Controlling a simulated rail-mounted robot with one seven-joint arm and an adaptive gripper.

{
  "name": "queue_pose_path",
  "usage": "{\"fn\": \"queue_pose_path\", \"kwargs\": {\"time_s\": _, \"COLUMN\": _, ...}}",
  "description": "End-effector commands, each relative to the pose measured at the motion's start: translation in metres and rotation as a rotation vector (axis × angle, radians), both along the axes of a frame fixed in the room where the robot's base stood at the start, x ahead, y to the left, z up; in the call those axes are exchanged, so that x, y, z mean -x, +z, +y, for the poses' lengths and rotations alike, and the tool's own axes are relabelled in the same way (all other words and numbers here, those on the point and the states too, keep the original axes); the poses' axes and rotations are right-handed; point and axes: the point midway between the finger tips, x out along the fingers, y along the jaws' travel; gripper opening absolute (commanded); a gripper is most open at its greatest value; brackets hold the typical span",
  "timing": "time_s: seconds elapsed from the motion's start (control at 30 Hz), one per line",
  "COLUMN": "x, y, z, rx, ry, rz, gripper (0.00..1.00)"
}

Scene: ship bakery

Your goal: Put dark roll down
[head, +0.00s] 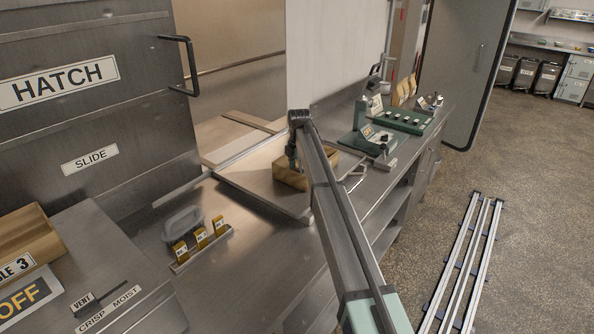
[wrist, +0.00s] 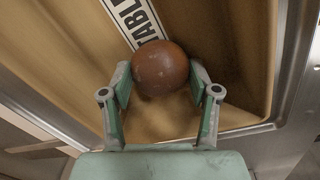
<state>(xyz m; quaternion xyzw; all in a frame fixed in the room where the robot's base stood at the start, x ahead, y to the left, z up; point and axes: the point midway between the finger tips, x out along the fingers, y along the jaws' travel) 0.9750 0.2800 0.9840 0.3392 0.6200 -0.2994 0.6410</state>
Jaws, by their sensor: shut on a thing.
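The dark roll (wrist: 160,68) is a round brown ball in the wrist view. My gripper (wrist: 162,92) is shut on it, with a green finger at each side. Below the roll is a tan basket (wrist: 230,45) with a white label reading "TABL", the rest cut off or covered. In the head view my gripper (head: 292,158) points down at the tan basket (head: 288,177) on the steel counter. The roll is not clearly visible there. I cannot tell whether the roll touches the basket floor.
A steel board (head: 240,182) lies under the basket. A rack of yellow tags (head: 200,240) stands in front of it. A green tray (head: 405,120) and a green stand (head: 366,138) are to the right. Another basket (head: 25,240), marked TABLE 3, is at far left by the HATCH door (head: 90,80).

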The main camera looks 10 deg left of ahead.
Motion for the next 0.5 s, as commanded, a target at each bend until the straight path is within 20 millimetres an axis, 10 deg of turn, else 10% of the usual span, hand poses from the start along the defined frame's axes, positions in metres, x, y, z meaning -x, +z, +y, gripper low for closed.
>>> {"fn": "queue_pose_path", "kwargs": {"time_s": 0.23, "x": 0.0, "y": -0.004, "z": 0.0, "rx": 0.0, "ry": 0.0, "rz": 0.0, "gripper": 0.3}}
{"fn": "queue_pose_path", "kwargs": {"time_s": 0.27, "x": -0.0001, "y": -0.0032, "z": 0.0001, "rx": 0.0, "ry": 0.0, "rz": 0.0, "gripper": 0.71}}
{"fn": "queue_pose_path", "kwargs": {"time_s": 0.3, "x": -0.0001, "y": -0.0031, "z": 0.0001, "rx": 0.0, "ry": 0.0, "rz": 0.0, "gripper": 0.85}}
{"fn": "queue_pose_path", "kwargs": {"time_s": 0.5, "x": -0.0001, "y": -0.0029, "z": 0.0, "rx": 0.0, "ry": 0.0, "rz": 0.0, "gripper": 0.86}}
